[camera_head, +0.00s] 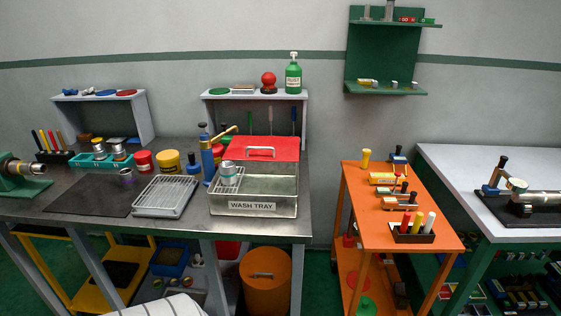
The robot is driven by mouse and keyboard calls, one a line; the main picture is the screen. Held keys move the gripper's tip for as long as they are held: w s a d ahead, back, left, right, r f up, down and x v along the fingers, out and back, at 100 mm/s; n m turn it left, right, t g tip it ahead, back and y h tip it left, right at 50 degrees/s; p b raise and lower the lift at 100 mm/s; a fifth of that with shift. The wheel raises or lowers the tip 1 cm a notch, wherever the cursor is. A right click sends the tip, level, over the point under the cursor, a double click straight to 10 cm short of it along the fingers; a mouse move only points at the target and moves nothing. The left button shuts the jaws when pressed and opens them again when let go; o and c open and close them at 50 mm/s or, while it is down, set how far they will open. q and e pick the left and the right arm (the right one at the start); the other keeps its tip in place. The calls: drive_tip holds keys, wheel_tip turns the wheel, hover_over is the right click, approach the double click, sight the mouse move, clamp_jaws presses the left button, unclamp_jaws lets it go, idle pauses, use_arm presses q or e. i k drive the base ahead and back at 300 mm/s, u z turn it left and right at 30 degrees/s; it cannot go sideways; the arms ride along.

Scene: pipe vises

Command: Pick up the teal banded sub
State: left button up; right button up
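A short silver cylinder that looks like a banded sub (229,173) stands upright at the left end of the wash tray (286,207). Its band looks bluish-teal, but it is too small to be sure. Two more metal subs, one with a yellow top (99,149) and one plain-looking (119,151), stand in a teal rack (88,162) at the left. A dark-banded metal piece (126,177) is on the black mat. Neither of my grippers is in view.
A perforated drain rack (165,196) lies left of the tray. A blue-and-brass pump-like tool (207,158) stands close behind the sub, with red (144,161) and yellow (168,161) tins nearby. An orange cart (374,225) stands to the right. The black mat (95,196) is mostly bare.

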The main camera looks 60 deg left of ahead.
sight(227, 171)
drive_tip(key=u, duration=0.4)
drive_tip(key=i, duration=0.95)
drive_tip(key=u, duration=0.75)
